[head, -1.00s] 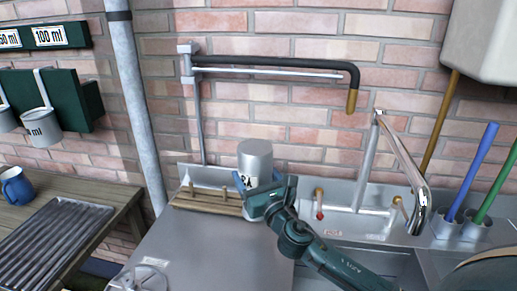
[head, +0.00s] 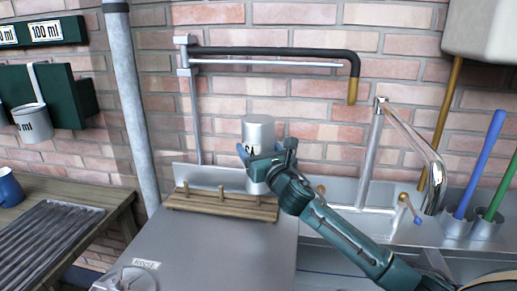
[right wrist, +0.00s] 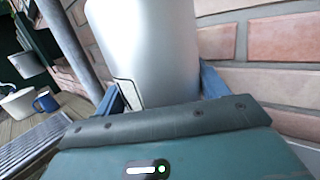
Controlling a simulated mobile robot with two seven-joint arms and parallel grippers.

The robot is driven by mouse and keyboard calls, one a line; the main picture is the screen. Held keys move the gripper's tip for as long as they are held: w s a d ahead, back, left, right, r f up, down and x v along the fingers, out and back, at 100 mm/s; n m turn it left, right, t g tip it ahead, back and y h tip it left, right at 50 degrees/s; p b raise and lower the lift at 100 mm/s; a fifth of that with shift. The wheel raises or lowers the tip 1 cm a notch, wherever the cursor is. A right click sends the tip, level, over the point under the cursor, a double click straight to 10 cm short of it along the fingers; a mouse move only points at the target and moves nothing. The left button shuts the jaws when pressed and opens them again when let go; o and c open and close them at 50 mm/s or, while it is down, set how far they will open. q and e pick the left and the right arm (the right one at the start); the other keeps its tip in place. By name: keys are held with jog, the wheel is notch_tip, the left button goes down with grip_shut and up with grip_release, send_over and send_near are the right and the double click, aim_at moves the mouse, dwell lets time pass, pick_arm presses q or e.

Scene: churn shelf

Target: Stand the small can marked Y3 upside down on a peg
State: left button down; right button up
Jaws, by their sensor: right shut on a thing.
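My right gripper (head: 262,157) is shut on a small grey metal can (head: 259,131). It holds the can upright in line, with a flat closed end on top, above and behind the right end of a wooden peg rack (head: 200,203). The dark mark on the can is partly covered by the gripper and looks inverted; I cannot read it surely. In the right wrist view the can (right wrist: 145,50) stands between the blue fingers. The rack has short pegs (head: 220,191), at least two of them bare. My left gripper is not in view.
The rack lies on a steel counter (head: 215,250) with a low back wall. To the right are a tap (head: 420,165), a sink and blue and green handles (head: 485,170) in cups. A grey pipe (head: 135,110) and a wooden table with a ribbed tray (head: 50,240) are at left.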

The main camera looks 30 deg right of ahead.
notch_tip(320, 180, down, 3)
jog(key=shift+r+b, duration=0.1)
jog(key=shift+b, duration=0.75)
jog(key=shift+f+b, duration=0.5)
jog(key=shift+f, duration=0.3)
jog(key=shift+f+b, duration=0.5)
jog(key=shift+f, duration=0.2)
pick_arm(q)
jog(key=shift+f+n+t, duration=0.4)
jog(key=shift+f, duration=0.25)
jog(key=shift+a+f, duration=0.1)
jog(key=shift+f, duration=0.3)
pick_arm(e)
jog(key=shift+f, duration=0.3)
jog(key=o, duration=1.2)
jog(key=shift+f, duration=0.1)
jog(key=shift+c, duration=0.2)
